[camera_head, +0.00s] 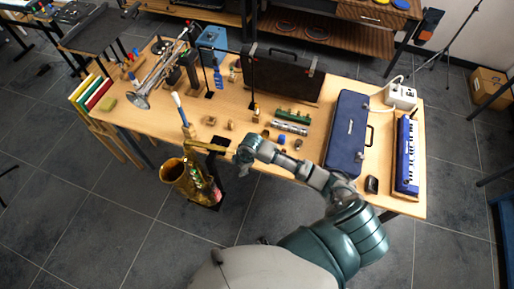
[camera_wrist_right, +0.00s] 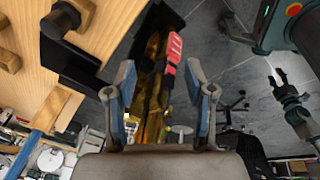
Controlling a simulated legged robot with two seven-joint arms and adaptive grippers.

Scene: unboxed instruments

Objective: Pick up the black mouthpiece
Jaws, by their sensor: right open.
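My right gripper (camera_head: 243,160) is at the table's front edge in the head view, beside the brass saxophone (camera_head: 188,176). In the right wrist view my right gripper (camera_wrist_right: 162,105) is open, with nothing between its blue-padded fingers. Brass and a red piece show beyond them. A small wooden piece with a dark round end (camera_wrist_right: 60,20) lies at upper left there, apart from the fingers; I cannot tell if this is the black mouthpiece. Small dark pieces (camera_head: 298,145) also lie on the table. My left gripper (camera_wrist_right: 279,79) shows small at the right of the wrist view, its fingers apart.
The wooden table (camera_head: 330,95) holds a blue case (camera_head: 346,130), a dark case (camera_head: 283,74), a blue keyboard (camera_head: 407,155) and a trumpet (camera_head: 160,70). A black bracket (camera_wrist_right: 75,62) is close to my right gripper. Several small wooden pieces (camera_head: 230,125) stand near the front edge.

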